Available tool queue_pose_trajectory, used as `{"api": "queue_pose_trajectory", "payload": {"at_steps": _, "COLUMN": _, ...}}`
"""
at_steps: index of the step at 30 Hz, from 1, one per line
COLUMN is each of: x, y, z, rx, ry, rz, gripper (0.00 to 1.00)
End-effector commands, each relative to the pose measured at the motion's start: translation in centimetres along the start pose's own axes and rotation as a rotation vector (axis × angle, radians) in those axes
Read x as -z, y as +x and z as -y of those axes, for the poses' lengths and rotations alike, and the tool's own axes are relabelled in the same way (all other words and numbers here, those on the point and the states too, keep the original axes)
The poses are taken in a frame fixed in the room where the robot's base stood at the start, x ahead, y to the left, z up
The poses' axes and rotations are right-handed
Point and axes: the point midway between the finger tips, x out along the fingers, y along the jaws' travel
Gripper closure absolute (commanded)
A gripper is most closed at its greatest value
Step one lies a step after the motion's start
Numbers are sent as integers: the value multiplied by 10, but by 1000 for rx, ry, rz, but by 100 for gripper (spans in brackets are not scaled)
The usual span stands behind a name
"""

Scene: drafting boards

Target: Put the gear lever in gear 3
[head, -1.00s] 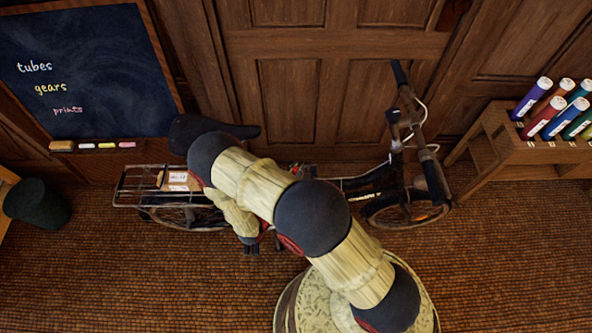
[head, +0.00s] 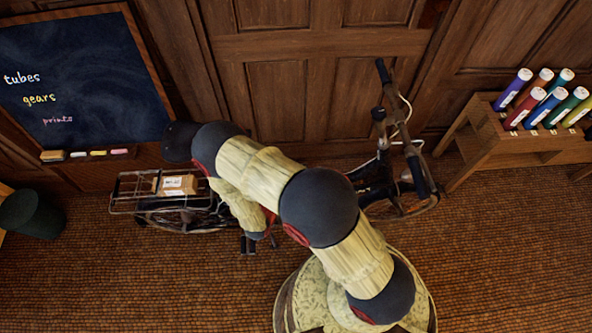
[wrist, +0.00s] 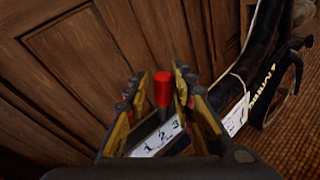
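The gear lever (wrist: 162,90) shows in the wrist view as an upright red knob on the bicycle. A white gear plate (wrist: 155,143) with the numbers 1, 2 and 3 lies below it. The lever's foot is hidden, so I cannot tell which number it stands at. My gripper (wrist: 160,84) has its two fingers apart, one on each side of the red knob, with the right finger nearer to it. In the head view my arm covers the middle of the bicycle (head: 395,190), and the lever is hidden there.
A wooden panelled wall (wrist: 60,60) rises close to the left of my gripper. A parcel (head: 177,185) sits on the rear rack. A stand of coloured tubes (head: 480,140) is at the right, a dark bin (head: 32,213) at the left. The front floor is mostly clear.

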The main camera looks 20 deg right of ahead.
Motion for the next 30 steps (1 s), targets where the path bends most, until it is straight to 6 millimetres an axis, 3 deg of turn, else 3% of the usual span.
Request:
{"api": "queue_pose_trajectory", "payload": {"at_steps": 5, "x": 0, "y": 0, "z": -1, "rx": -1, "ry": 0, "rz": 1, "gripper": 65}}
{"api": "queue_pose_trajectory", "payload": {"at_steps": 17, "x": 0, "y": -7, "z": -1, "rx": -2, "ry": -1, "rz": 1, "gripper": 65}}
{"api": "queue_pose_trajectory", "payload": {"at_steps": 30, "x": 0, "y": -77, "z": -2, "rx": -5, "ry": 0, "rz": -1, "gripper": 65}}
